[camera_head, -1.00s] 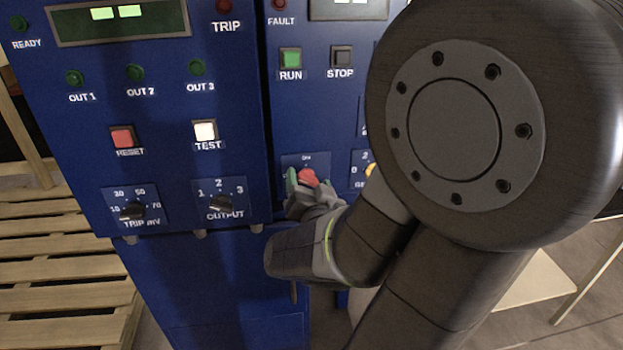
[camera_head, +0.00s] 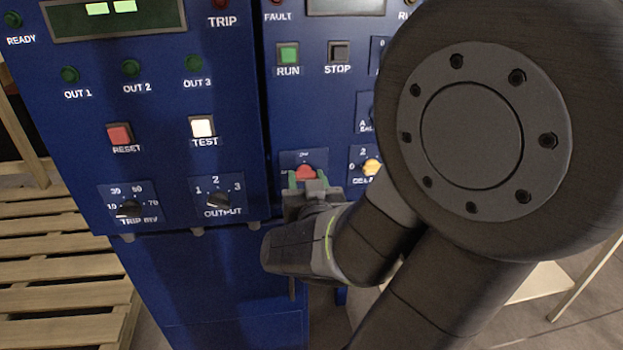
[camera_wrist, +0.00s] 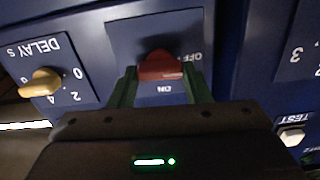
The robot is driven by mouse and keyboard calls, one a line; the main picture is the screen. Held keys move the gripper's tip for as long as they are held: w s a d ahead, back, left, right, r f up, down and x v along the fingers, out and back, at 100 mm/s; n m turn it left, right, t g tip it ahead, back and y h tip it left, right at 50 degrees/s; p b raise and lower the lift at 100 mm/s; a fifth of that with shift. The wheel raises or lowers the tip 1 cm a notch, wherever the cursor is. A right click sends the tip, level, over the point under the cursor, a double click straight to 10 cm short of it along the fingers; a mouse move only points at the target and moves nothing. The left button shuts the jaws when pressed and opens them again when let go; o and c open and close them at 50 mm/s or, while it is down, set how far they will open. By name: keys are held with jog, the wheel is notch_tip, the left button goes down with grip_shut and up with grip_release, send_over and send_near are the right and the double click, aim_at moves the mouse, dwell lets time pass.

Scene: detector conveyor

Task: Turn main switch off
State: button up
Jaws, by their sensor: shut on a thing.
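The red main switch knob (camera_head: 305,172) sits on a small plate low on the right-hand blue panel. In the wrist view the red knob (camera_wrist: 160,66) lies between the green fingers, its broad face roughly level; the plate shows upside down, with ON below the knob and OFF to its right. Which label the knob points to, I cannot tell for sure. My gripper (camera_head: 305,183) is at the plate, shut on the knob; it also shows in the wrist view (camera_wrist: 160,88), a finger on each side. The gripper body hides the knob's lower part in the head view.
The yellow DELAY knob (camera_head: 372,167) is close to the right of the switch. The OUTPUT knob (camera_head: 218,200) and white TEST button (camera_head: 203,127) are to the left. The green RUN button (camera_head: 288,54) and STOP button (camera_head: 339,52) are above. A wooden pallet (camera_head: 60,262) lies at left.

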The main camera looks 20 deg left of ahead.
jog(key=shift+n, duration=0.5)
jog(key=o, duration=1)
jog(key=shift+f, duration=0.1)
